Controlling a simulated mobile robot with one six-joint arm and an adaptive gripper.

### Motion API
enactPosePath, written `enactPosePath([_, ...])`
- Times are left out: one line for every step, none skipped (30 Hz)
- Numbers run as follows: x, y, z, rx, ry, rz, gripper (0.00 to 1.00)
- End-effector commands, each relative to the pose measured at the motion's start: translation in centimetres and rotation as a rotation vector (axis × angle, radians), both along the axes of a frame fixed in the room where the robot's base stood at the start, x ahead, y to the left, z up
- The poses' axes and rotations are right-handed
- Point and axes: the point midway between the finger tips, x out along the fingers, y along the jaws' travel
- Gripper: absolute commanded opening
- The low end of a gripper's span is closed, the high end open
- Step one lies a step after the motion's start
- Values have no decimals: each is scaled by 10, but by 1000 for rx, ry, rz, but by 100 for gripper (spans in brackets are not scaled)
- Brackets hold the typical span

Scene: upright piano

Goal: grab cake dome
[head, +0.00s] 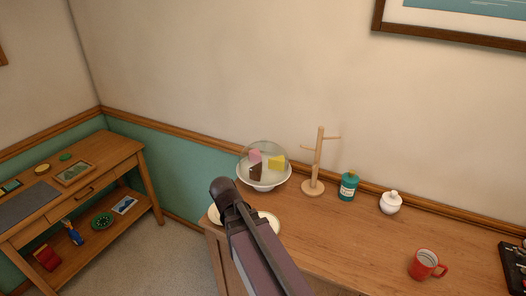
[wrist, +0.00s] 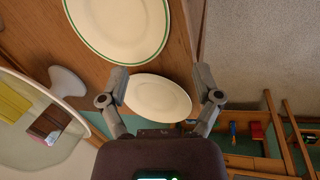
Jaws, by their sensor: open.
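The cake dome (head: 264,149) is a clear glass cover over a white footed stand (head: 263,184), holding pink, yellow and brown cake pieces. It stands upright at the back left of the wooden top. In the wrist view the cake dome (wrist: 55,160) is at the left edge, partly cut off, with yellow and brown pieces inside. My gripper (wrist: 161,72) is open and empty, to the right of the dome there and apart from it. A small cream plate (wrist: 158,98) shows between its fingers. In the head view my arm hides the gripper's fingers.
A large green-rimmed plate (wrist: 118,25) lies near the fingers. A side table (head: 120,150) stands at the left.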

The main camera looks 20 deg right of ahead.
Motion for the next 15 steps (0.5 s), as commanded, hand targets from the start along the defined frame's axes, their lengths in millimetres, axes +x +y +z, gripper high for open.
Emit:
enactPosePath([12,-7,12,-56,5,74,82])
enactPosePath([17,-11,16,-92,8,121,82])
enactPosePath([25,-17,23,-141,17,185,82])
enactPosePath([30,-21,28,-179,25,232,82])
enactPosePath([36,-25,33,-217,33,280,82])
enactPosePath([43,-31,40,-269,49,343,82])
enactPosePath([48,-35,46,-308,62,391,82])
enactPosePath([54,-38,52,-347,75,438,82])
enactPosePath([61,-43,59,-398,97,499,82])
enactPosePath([66,-46,66,-438,115,545,82])
enactPosePath([72,-49,72,-477,134,591,82])
enactPosePath([79,-53,81,-530,163,650,82])
enactPosePath([85,-56,87,-570,185,695,82])
enactPosePath([90,-58,94,-610,209,739,82])
enactPosePath([97,-61,103,-662,245,797,82])
